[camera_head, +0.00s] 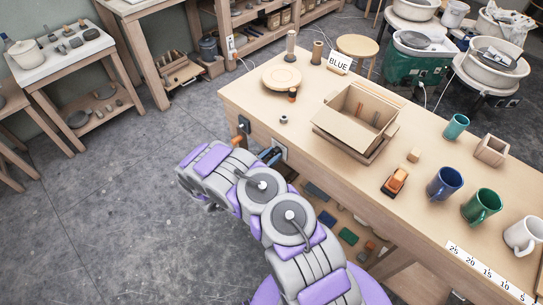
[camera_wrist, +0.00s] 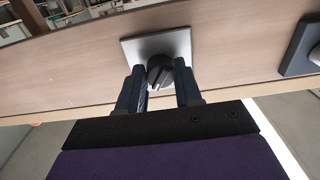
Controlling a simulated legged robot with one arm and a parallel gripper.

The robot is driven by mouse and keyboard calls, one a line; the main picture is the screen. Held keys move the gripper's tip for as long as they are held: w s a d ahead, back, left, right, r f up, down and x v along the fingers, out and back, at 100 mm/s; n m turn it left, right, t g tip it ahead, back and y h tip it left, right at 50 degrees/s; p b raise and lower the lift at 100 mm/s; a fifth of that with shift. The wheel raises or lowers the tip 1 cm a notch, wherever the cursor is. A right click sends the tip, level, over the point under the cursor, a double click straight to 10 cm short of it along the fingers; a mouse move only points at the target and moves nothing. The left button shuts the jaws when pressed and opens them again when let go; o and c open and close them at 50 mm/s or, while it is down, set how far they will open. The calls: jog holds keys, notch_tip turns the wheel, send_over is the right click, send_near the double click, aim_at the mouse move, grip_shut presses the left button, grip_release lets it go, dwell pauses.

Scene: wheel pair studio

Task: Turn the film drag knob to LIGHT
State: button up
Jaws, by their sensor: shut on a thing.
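The black knob (camera_wrist: 158,70) sits on a square metal plate (camera_wrist: 180,41) fixed to the wooden front face of the table. My gripper (camera_wrist: 158,76) has one dark finger on each side of the knob and is shut on it. A lighter line shows on the knob's face, but no LIGHT lettering can be read. In the head view my gripper (camera_head: 271,156) is at the table's front, beside the plate (camera_head: 280,149), and the knob is hidden there.
Another dark fitting (camera_wrist: 300,46) is on the same face, right in the wrist view. Open grey floor (camera_head: 100,210) lies to the left.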

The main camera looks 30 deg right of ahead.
jog(key=shift+r+n+p, duration=0.15)
jog(key=shift+n+p, duration=0.35)
jog(key=shift+p, duration=0.55)
jog(key=shift+a+r+n+p, duration=0.1)
jog(key=shift+n+p, duration=0.4)
jog(key=shift+p, duration=0.5)
jog(key=shift+n, duration=6)
jog(key=shift+f, duration=0.2)
jog(key=o, duration=0.8)
jog(key=shift+w, duration=0.1)
jog(key=shift+o, duration=1.2)
